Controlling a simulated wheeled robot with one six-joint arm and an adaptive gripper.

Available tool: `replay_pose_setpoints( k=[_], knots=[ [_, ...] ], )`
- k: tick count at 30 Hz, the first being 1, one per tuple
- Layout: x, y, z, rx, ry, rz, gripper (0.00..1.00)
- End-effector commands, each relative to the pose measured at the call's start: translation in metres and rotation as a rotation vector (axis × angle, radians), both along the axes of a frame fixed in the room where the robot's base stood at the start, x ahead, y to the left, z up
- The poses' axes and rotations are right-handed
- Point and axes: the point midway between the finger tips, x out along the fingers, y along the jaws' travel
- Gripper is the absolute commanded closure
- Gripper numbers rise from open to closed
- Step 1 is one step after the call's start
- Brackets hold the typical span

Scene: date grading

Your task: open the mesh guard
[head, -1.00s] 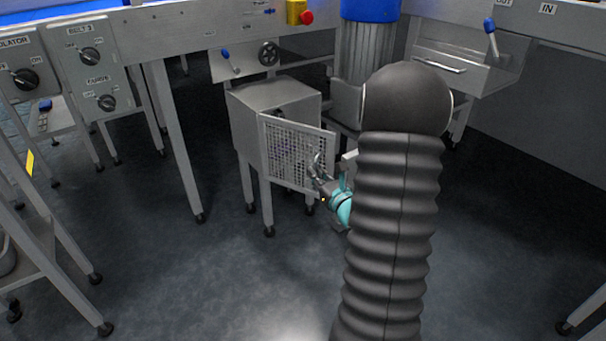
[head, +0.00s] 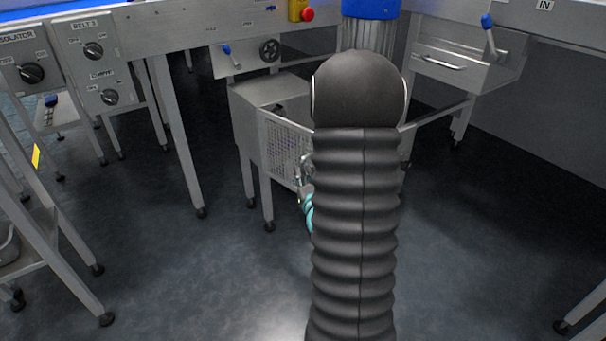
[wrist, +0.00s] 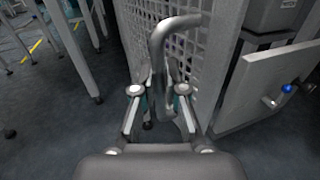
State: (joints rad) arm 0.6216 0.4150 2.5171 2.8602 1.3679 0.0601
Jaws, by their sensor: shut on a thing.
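The mesh guard (head: 280,139) is a grey framed panel of wire mesh on the front of a steel box (head: 262,92). It stands swung outward at an angle from the box, and my arm hides its right part in the head view. In the wrist view the mesh (wrist: 200,42) rises just beyond a bent metal tube handle (wrist: 160,50). My gripper (wrist: 158,95) is shut on this handle, with a finger on each side. In the head view my gripper (head: 304,178) shows only partly beside my arm.
A table leg (head: 178,140) stands left of the box. A control panel (head: 98,60) and a trolley frame (head: 60,235) are further left. A steel drawer (head: 445,62) is at right. In the wrist view a panel with a blue-tipped lever (wrist: 287,88) is close at right. The front floor is clear.

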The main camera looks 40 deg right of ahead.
Motion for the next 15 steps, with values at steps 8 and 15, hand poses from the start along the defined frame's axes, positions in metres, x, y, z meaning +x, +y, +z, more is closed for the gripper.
replay_pose_setpoints(
  k=[8,15],
  knots=[
    [0.0010,0.0006,0.0013,-0.002,-0.002,0.003,0.63],
    [0.0005,0.0004,0.0014,-0.001,-0.002,0.001,0.63]
  ],
)
